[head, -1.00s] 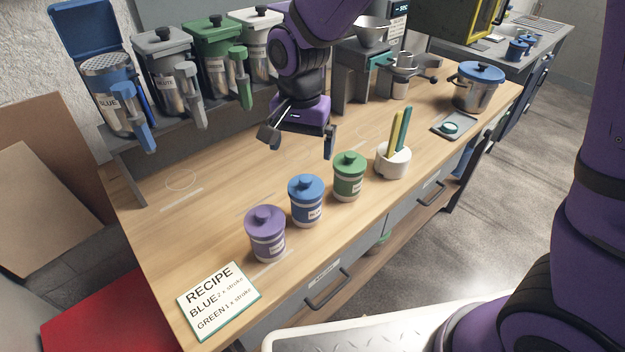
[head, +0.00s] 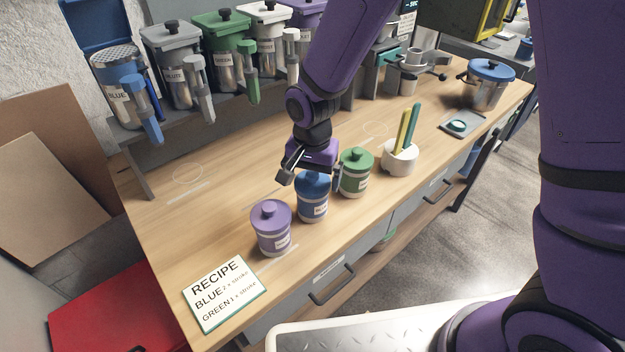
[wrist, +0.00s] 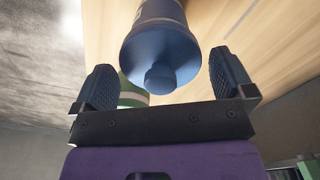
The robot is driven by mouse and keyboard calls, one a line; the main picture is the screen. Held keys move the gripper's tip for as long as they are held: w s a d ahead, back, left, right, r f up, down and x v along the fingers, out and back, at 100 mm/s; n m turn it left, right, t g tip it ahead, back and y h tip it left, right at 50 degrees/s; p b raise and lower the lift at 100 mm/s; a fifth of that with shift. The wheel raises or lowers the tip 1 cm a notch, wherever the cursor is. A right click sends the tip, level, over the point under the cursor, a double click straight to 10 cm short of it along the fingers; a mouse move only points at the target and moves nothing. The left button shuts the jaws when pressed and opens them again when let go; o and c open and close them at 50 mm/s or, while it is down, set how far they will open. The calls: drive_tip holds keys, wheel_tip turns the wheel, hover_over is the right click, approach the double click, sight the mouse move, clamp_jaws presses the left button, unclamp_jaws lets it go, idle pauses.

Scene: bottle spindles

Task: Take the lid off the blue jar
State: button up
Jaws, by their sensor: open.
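The blue jar (head: 312,205) stands upright on the wooden counter between the purple jar and the green jar, with its blue lid (head: 313,183) on. My gripper (head: 313,180) is open and points down over the blue jar. In the wrist view the blue lid (wrist: 160,50) and its round knob (wrist: 160,76) lie between the two dark fingers of my gripper (wrist: 165,82). Gaps show on both sides of the knob, so the fingers look apart from it. In the head view my gripper hides part of the lid, including its knob.
The purple jar (head: 271,232) stands close on the left and the green jar (head: 356,176) close on the right. A white cup (head: 399,160) holds two upright sticks. A recipe card (head: 225,292) lies at the front left. The counter behind the jars is mostly clear.

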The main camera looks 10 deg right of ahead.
drive_tip(key=c, duration=0.8)
drive_tip(key=shift+o, duration=0.2)
drive_tip(key=shift+r, duration=0.1)
